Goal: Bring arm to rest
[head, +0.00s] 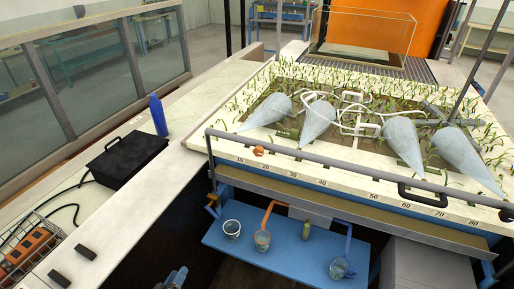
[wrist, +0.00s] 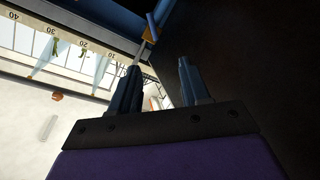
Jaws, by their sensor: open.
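My gripper (wrist: 160,72) shows in the wrist view with its two dark blue fingers apart and nothing between them. In the head view only the tips of my gripper (head: 172,279) show at the bottom edge, low and beside the white bench; the rest of the arm is out of view. The gripper is apart from the flume tray and the blue shelf. The wrist view is turned over, with the numbered tray edge (wrist: 75,38) at upper left.
The planted tray (head: 235,157) holds several grey cones and white pipes. A blue shelf (head: 285,254) below carries cups (head: 262,241). A black box (head: 127,160), blue bottle (head: 158,115) and wire basket (head: 30,250) stand on the left bench. Dark space lies around the gripper.

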